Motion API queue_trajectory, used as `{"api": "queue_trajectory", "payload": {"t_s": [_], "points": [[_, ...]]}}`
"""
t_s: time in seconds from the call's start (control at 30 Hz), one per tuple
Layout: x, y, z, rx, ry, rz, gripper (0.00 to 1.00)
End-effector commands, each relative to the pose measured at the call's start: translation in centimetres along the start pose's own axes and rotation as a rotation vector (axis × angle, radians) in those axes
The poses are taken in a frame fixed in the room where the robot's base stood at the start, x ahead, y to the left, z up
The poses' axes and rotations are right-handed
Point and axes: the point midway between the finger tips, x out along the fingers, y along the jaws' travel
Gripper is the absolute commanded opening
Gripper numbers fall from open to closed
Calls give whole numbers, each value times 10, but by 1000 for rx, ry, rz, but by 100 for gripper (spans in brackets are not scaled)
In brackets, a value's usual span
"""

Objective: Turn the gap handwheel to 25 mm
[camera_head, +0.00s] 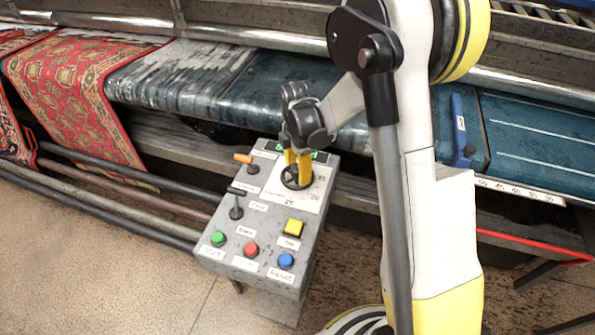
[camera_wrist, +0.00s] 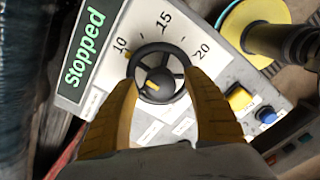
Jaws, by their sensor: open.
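The gap handwheel (camera_wrist: 178,60) is a dark spoked wheel on a white dial plate of the grey control box (camera_head: 262,225). In the wrist view the dial numbers 10, 15 and 20 show around it; 25 is hidden there. A yellow mark sits on the hub, and another yellow mark lies at the rim near 10. I cannot tell the exact setting. My gripper (camera_wrist: 160,84) is open, its yellow fingers on either side of the wheel, close to its rim; contact is unclear. In the head view my gripper (camera_head: 298,165) is over the handwheel (camera_head: 292,184).
The box also bears an orange-handled lever (camera_head: 243,158), a black lever (camera_head: 236,205), a yellow button (camera_head: 293,227), and green, red and blue buttons. The display (camera_wrist: 84,45) reads "Stopped". Rollers and a red patterned rug (camera_head: 80,85) lie behind and left.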

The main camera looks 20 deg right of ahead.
Motion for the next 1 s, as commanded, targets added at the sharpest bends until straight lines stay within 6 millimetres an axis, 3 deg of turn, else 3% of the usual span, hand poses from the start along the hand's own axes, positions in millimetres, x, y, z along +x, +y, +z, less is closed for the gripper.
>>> {"api": "queue_trajectory", "payload": {"t_s": [0.2,0.23,0.4,0.77,1.0], "points": [[0,0,0,0,0,0,59],[0,0,0,0,0,0,54],[0,0,0,0,0,0,4],[0,0,0,42,0,0,4],[0,0,0,183,0,0,4]]}}
